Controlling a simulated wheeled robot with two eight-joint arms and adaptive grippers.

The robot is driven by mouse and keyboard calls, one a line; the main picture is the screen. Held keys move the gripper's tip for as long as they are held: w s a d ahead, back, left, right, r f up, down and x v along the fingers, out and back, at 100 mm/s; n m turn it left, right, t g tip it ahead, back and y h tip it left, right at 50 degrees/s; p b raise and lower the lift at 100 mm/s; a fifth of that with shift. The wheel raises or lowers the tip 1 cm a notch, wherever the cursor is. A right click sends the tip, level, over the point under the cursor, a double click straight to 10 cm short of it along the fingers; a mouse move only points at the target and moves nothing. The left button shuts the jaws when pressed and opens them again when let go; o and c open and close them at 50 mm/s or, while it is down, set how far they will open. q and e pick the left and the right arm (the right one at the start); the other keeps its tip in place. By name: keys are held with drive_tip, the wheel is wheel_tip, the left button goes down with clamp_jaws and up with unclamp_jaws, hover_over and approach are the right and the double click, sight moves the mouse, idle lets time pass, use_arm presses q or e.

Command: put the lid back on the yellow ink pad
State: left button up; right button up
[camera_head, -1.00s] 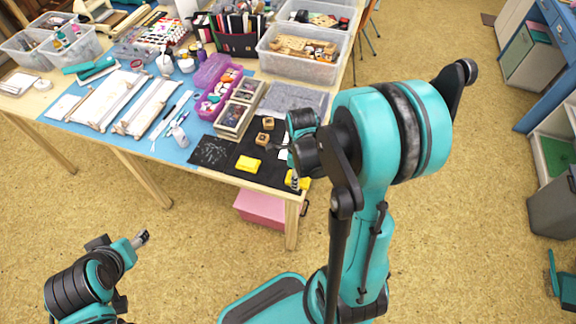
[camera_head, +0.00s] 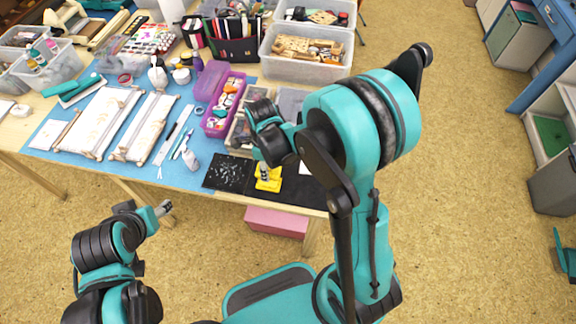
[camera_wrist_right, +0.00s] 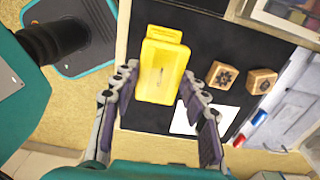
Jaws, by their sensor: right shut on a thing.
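My right gripper (camera_head: 265,174) is shut on a yellow lid (camera_wrist_right: 163,72), which lies between its two fingers (camera_wrist_right: 160,72) in the right wrist view. Another yellow piece, seemingly the ink pad (camera_wrist_right: 165,34), shows past the far end of the lid; the lid covers most of it. In the head view the yellow pieces (camera_head: 269,184) overlap under the gripper at the table's front. I cannot tell whether lid and pad touch. My left gripper (camera_head: 163,209) hangs in front of the table, away from them; its jaws are too small to read.
A black mat (camera_wrist_right: 138,118) lies under the yellow pieces. Two wooden stamps (camera_wrist_right: 222,75) and a white card (camera_wrist_right: 205,118) are to their right in the wrist view. A dark speckled sheet (camera_head: 228,173) lies left of the pad. The table's front edge is close.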

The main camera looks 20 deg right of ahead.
drive_tip(key=shift+w+a, duration=0.15)
drive_tip(key=shift+a, duration=0.05)
drive_tip(key=shift+d, duration=0.1)
wheel_tip(320, 180, down, 6)
drive_tip(key=b, duration=0.5)
drive_tip(key=shift+r, duration=0.2)
drive_tip(key=shift+f+b, duration=0.55)
drive_tip(key=shift+b, duration=0.55)
idle(2.4)
